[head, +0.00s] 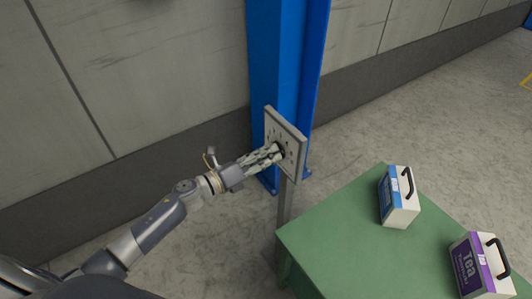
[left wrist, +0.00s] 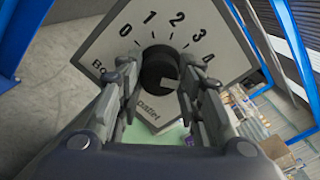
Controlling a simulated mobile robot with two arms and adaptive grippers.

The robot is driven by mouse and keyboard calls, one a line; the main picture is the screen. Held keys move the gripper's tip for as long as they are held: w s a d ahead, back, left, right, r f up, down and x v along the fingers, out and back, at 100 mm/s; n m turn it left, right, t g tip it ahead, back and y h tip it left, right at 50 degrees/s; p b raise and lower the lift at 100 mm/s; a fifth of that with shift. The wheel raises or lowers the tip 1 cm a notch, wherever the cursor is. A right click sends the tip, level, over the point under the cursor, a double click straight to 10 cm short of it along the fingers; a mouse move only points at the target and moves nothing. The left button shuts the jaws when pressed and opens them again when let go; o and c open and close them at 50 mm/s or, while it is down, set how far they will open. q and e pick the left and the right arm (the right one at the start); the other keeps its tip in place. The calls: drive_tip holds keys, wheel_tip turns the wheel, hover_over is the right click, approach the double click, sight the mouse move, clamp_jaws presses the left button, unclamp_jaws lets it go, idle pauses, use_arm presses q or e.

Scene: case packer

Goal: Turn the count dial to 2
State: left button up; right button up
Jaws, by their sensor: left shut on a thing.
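The count dial (left wrist: 158,66) is a round black knob on a light grey panel (left wrist: 185,22) marked 0, 1, 2, 3 and 4 in an arc. In the head view the panel (head: 291,133) stands on a post in front of a blue column. My left gripper (head: 277,151) reaches it from the left and is shut on the dial, with one finger on each side in the left wrist view. The fingers cover part of the knob and some lettering, and I cannot tell which number the dial points to. My right gripper is not in view.
A green table (head: 345,235) stands right of the panel post. It carries a blue and white box (head: 401,205) with a black handle and a purple and white box (head: 480,268) labelled Tea. A blue column (head: 283,60) and a grey wall are behind the panel.

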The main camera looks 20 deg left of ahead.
use_arm(q)
drive_tip(key=shift+f+n+p, duration=0.15)
drive_tip(key=shift+n+p, duration=2.35)
drive_tip(key=shift+n, duration=5.6)
drive_tip(key=shift+g, duration=0.3)
drive_tip(key=o, duration=1.1)
drive_tip(key=shift+c, duration=0.2)
drive_tip(key=v, duration=1.2)
drive_tip(key=shift+f, duration=0.2)
